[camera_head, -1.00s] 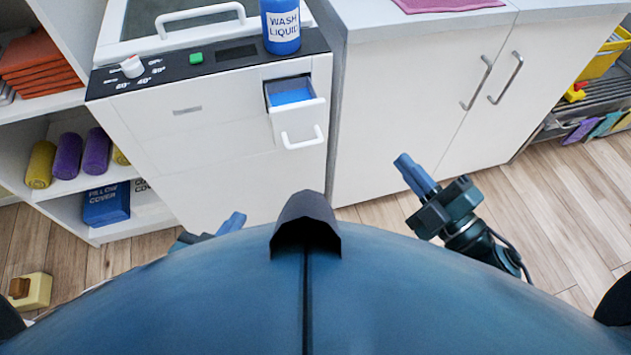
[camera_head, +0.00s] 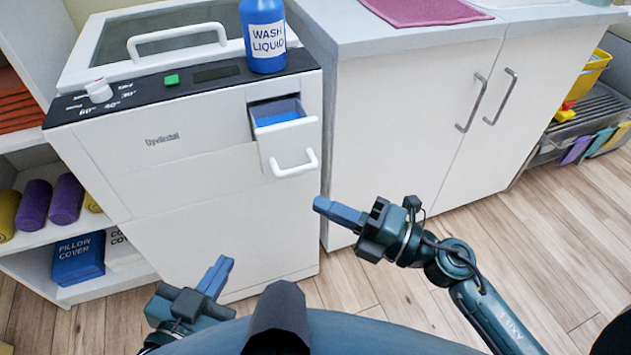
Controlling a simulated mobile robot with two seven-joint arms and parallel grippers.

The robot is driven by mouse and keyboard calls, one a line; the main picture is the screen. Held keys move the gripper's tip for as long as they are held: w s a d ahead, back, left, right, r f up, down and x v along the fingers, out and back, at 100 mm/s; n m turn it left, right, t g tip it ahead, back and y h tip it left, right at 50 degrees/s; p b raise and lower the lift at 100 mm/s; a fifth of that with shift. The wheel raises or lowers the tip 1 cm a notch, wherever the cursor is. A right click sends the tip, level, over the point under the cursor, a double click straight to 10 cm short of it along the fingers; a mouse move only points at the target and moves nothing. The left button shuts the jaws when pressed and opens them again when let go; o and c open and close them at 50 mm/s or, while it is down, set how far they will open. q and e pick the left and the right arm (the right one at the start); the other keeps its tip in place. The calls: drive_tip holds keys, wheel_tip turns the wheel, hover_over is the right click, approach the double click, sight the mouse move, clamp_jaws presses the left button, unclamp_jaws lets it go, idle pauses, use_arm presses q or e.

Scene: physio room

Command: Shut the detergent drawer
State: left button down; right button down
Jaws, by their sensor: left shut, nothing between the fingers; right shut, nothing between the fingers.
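The detergent drawer (camera_head: 283,143) stands pulled out at the upper right of the white washing machine's front (camera_head: 190,220). Blue liquid (camera_head: 278,118) shows inside it, and a white bar handle (camera_head: 297,166) is on its front. My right gripper (camera_head: 318,204) is shut and empty, below and a little right of the drawer handle, apart from it. My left gripper (camera_head: 222,268) is shut and empty, low in front of the machine, well below the drawer.
A blue wash liquid bottle (camera_head: 263,40) stands on the machine's top above the drawer. A white cabinet (camera_head: 400,130) with two bar handles is to the right. Shelves with rolled towels (camera_head: 50,202) are at the left. Floor (camera_head: 520,260) is clear at right.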

sight(304, 156)
drive_tip(key=shift+w+a+r, duration=0.15)
drive_tip(key=shift+w+a, duration=0.2)
drive_tip(key=shift+w, duration=0.4)
drive_tip(key=shift+w+a+r, duration=0.15)
drive_tip(key=shift+w+a, duration=0.15)
drive_tip(key=shift+w, duration=0.4)
drive_tip(key=shift+w+a+r, duration=0.15)
drive_tip(key=shift+w+a, duration=0.2)
drive_tip(key=shift+w, duration=0.4)
drive_tip(key=w, duration=0.2)
drive_tip(key=w+a, duration=0.1)
drive_tip(key=w, duration=0.2)
drive_tip(key=w+a, duration=0.1)
drive_tip(key=w, duration=0.1)
drive_tip(key=shift+w, duration=0.35)
drive_tip(key=shift+w+r, duration=0.15)
drive_tip(key=shift+w, duration=0.05)
